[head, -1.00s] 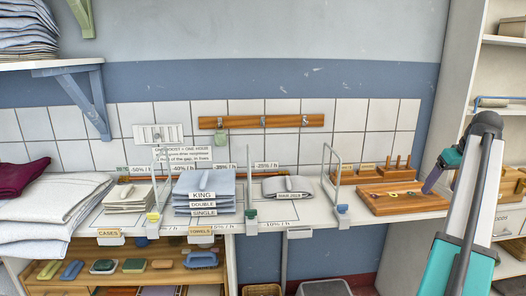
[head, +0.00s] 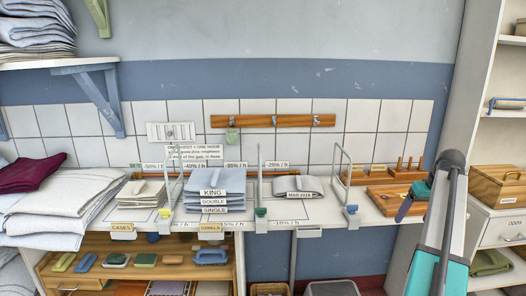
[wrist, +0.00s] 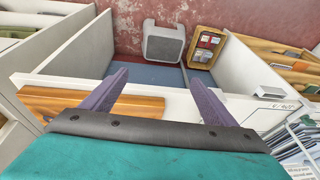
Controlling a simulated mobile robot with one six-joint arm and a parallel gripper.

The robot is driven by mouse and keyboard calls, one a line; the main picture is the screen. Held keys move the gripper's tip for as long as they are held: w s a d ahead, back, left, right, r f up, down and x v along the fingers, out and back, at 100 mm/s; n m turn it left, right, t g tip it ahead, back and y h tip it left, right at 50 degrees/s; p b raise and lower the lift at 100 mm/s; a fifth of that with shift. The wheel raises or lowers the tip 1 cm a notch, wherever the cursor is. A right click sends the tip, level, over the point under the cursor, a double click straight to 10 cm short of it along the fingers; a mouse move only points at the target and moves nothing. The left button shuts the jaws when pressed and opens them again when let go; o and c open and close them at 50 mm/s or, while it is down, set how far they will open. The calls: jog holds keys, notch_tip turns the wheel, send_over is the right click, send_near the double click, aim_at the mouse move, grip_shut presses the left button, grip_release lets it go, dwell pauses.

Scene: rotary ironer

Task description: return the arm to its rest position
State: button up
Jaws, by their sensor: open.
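My arm (head: 437,225), white and teal with a grey elbow, rises at the right of the head view and bends at its top. My gripper (head: 404,208) hangs from it with purple fingers, in front of the right end of the wooden peg board (head: 376,198). In the wrist view the two purple fingers of my gripper (wrist: 157,80) stand well apart with nothing between them. They point down past the counter's pale front edge (wrist: 180,97). The arm hides part of the board and counter.
The counter (head: 330,213) carries folded linen stacks (head: 215,185) and upright wire dividers (head: 345,182). A wooden box (head: 497,186) sits on the right cabinet. In the wrist view a grey bin (wrist: 163,45) and a basket (wrist: 207,47) stand below, with open space before them.

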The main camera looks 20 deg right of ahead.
jog(key=w+a+f+g+y, duration=0.1)
jog(key=w+a+f, duration=0.3)
jog(key=a+f, duration=0.5)
jog(key=w+a+f+g+y, duration=0.1)
jog(key=w+a+f, duration=0.2)
jog(key=a+f, duration=0.7)
jog(key=s+a+f+n+g, duration=0.1)
jog(key=a+f+g, duration=0.1)
jog(key=a+f, duration=1.45)
jog(key=s+a+f+n+g, duration=0.1)
jog(key=s+a+f, duration=0.5)
jog(key=a+f, duration=0.15)
jog(key=s+a+f+g, duration=0.2)
jog(key=s+a+f, duration=0.45)
jog(key=a, duration=0.25)
jog(key=s+a+f+g+h, duration=0.1)
jog(key=s+a+f, duration=0.3)
jog(key=s, duration=0.4)
jog(key=s+a+f+n+g, duration=0.1)
jog(key=s+a+f, duration=0.3)
jog(key=s, duration=0.4)
jog(key=shift+s+a+n+h, duration=0.15)
jog(key=shift+a+n+h, duration=0.2)
jog(key=shift+a, duration=0.25)
